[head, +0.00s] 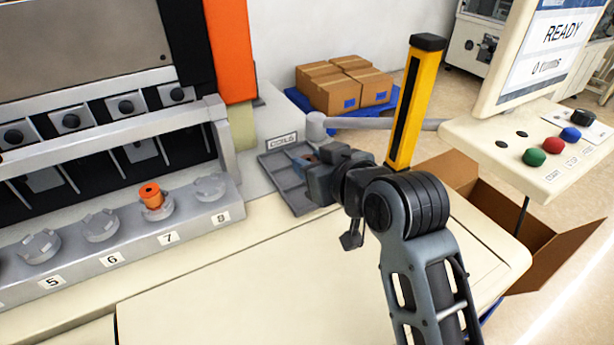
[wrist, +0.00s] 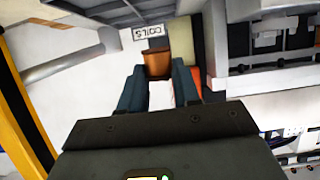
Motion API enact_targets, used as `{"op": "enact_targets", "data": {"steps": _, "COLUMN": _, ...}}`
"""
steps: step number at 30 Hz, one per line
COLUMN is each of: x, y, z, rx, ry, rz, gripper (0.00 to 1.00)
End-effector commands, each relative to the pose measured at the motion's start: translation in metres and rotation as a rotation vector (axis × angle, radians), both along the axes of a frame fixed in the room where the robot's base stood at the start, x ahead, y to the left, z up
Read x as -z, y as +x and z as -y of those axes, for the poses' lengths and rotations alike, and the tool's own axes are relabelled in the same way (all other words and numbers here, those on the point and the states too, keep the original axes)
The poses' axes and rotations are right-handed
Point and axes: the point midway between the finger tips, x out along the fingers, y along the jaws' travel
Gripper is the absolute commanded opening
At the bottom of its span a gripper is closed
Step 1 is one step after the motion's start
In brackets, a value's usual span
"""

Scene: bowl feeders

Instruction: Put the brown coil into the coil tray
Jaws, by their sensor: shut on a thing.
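The brown coil (wrist: 156,61) is between the two fingertips of my gripper (wrist: 158,72) in the wrist view, and the jaws are shut on it. In the head view my gripper (head: 312,168) is over the right part of the grey coil tray (head: 278,176), and my gripper mostly hides the coil. The tray has dividers and stands beside a "COILS" label (head: 283,142). Part of the tray (wrist: 108,12) shows at the top of the wrist view. I cannot tell whether the coil touches the tray.
An orange coil (head: 151,196) sits in the holder numbered 7 on the feeder row at left. A yellow post (head: 414,105) and a grey horizontal arm (head: 375,123) stand close to my arm. A button console (head: 540,150) is at right. The front tabletop (head: 250,290) is clear.

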Motion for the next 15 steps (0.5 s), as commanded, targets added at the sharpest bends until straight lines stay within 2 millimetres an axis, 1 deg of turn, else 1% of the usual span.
{"op": "enact_targets", "data": {"steps": 1, "x": 0.002, "y": 0.002, "z": -0.005, "rx": -0.001, "ry": -0.001, "rz": -0.002, "gripper": 0.03}}
{"op": "enact_targets", "data": {"steps": 5, "x": 0.008, "y": 0.004, "z": -0.010, "rx": -0.001, "ry": 0.001, "rz": -0.002, "gripper": 0.03}}
{"op": "enact_targets", "data": {"steps": 12, "x": 0.038, "y": 0.004, "z": -0.010, "rx": 0.000, "ry": -0.001, "rz": -0.003, "gripper": 0.03}}
{"op": "enact_targets", "data": {"steps": 15, "x": 0.046, "y": 0.005, "z": -0.010, "rx": 0.000, "ry": 0.000, "rz": -0.001, "gripper": 0.03}}
